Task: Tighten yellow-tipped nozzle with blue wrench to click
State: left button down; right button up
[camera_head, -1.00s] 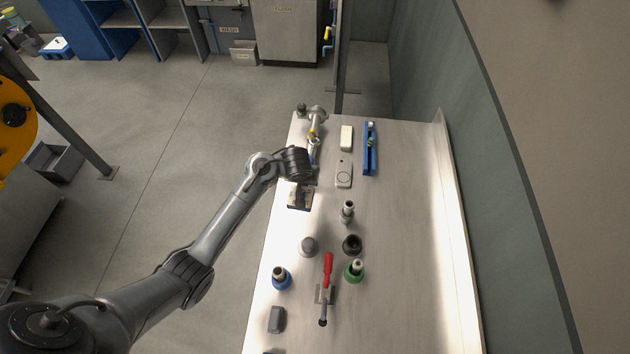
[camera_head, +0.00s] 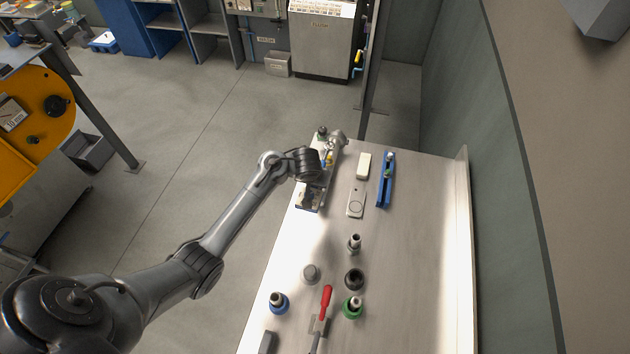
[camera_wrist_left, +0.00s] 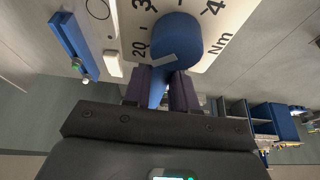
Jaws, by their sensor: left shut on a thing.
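My left gripper (camera_wrist_left: 166,84) is shut on the blue wrench (camera_wrist_left: 178,38), whose rounded blue part shows between and beyond the fingers in the left wrist view. In the head view the dark gripper body (camera_head: 306,165) is over the far left end of the bench, and a small part of the blue wrench (camera_head: 324,160) shows beside it. A small yellow part (camera_head: 329,157), perhaps the nozzle tip, lies close by, partly hidden by the gripper. I cannot tell how the wrench sits on the nozzle. My right gripper is not in view.
A pale panel (camera_wrist_left: 210,52) with numbers and "Nm" lies behind the wrench. On the bench (camera_head: 410,260) are a blue rail (camera_head: 386,180), a white block (camera_head: 363,165), several fittings and a red-handled tool (camera_head: 326,299). The bench's right side is clear.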

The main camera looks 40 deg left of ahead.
pick_arm(q)
jog(key=shift+r, duration=0.15)
jog(key=shift+f, duration=0.3)
jog(key=shift+f+b, duration=1.4)
jog(key=shift+f, duration=1)
jog(key=shift+p, duration=0.45)
jog(key=shift+p, duration=0.3)
jog(key=shift+p, duration=0.4)
